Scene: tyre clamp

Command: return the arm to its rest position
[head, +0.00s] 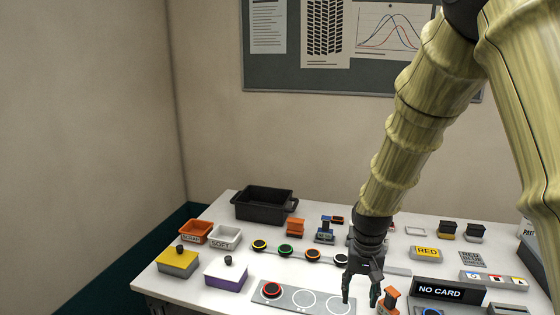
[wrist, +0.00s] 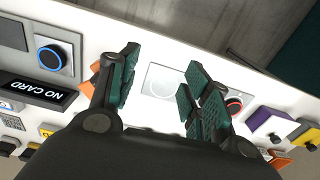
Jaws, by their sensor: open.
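My gripper (head: 362,290) hangs from my arm over the front middle of the white table, with its fingers pointing down. In the wrist view my gripper (wrist: 160,95) has its green-padded fingers spread apart, with nothing between them. Below it is a grey plate (head: 286,303) with white circle outlines. A black ring with a red edge (head: 271,289) sits at the plate's left end. An orange object (head: 391,298) stands just right of the fingers, partly hidden; I cannot tell whether they touch.
A row of coloured rings (head: 284,251) lies behind my gripper. A black bin (head: 264,203) and the SCRAP (head: 195,231) and SOFT (head: 225,237) trays stand at the left. The NO CARD display (head: 447,291) is close on the right. A wall board (head: 270,75) is behind.

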